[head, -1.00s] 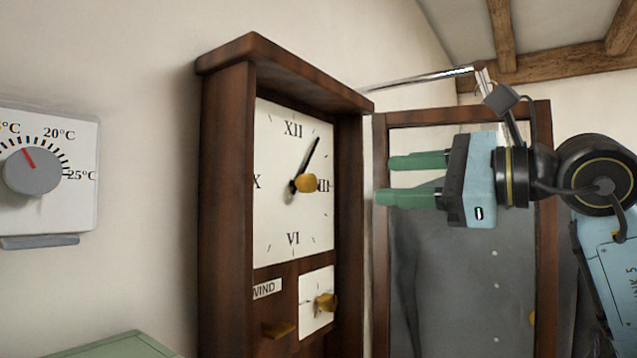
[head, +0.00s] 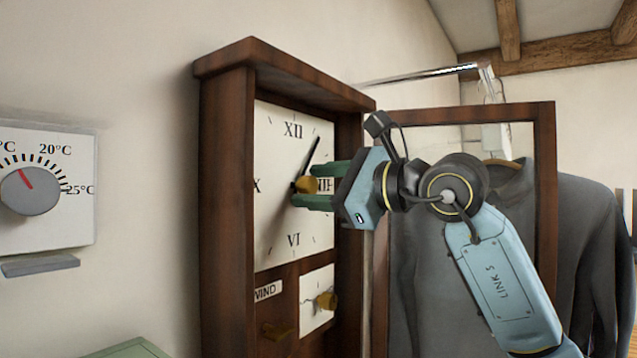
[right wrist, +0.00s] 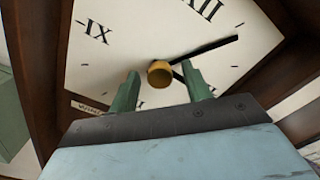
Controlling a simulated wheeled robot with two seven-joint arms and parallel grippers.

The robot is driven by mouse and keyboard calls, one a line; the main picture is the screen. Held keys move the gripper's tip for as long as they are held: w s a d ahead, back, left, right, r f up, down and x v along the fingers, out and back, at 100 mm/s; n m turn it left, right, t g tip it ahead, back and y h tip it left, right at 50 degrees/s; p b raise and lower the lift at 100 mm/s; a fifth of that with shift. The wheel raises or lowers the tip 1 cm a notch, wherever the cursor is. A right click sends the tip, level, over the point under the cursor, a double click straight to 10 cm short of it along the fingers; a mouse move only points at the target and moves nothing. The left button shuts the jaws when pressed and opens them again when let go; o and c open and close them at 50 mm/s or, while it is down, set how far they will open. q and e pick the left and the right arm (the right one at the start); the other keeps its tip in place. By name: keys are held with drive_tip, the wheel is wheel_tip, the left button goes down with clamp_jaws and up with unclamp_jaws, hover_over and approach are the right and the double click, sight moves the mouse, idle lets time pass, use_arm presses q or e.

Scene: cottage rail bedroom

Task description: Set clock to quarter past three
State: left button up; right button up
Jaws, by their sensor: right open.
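The wall clock (head: 226,220) has a dark wood case and a white dial (head: 275,225) with Roman numerals. Its long black hand (head: 312,152) points near the one o'clock mark. The shorter hand is mostly hidden by the fingers and knob, so I cannot read it. A brass knob (head: 307,185) stands out from the dial centre. My right gripper (head: 303,185) is open, its green fingers on either side of the knob. In the right wrist view, the knob (right wrist: 160,73) sits between the fingertips (right wrist: 161,82) with gaps on both sides. My left gripper is not in view.
The clock's glass door (head: 545,220) stands open to the right, close to my right arm. A thermostat (head: 80,225) is on the left wall. Dark clothes (head: 590,260) hang behind the door.

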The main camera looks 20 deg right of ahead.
drive_tip(key=shift+c, duration=0.3)
drive_tip(key=c, duration=0.9)
drive_tip(key=shift+c, duration=0.2)
drive_tip(key=shift+m, duration=0.3)
drive_tip(key=m+b, duration=0.1)
drive_tip(key=m, duration=0.3)
drive_tip(key=shift+m+b, duration=0.3)
drive_tip(key=m+b, duration=0.1)
drive_tip(key=m, duration=0.4)
drive_tip(key=shift+m, duration=0.3)
drive_tip(key=o, duration=1)
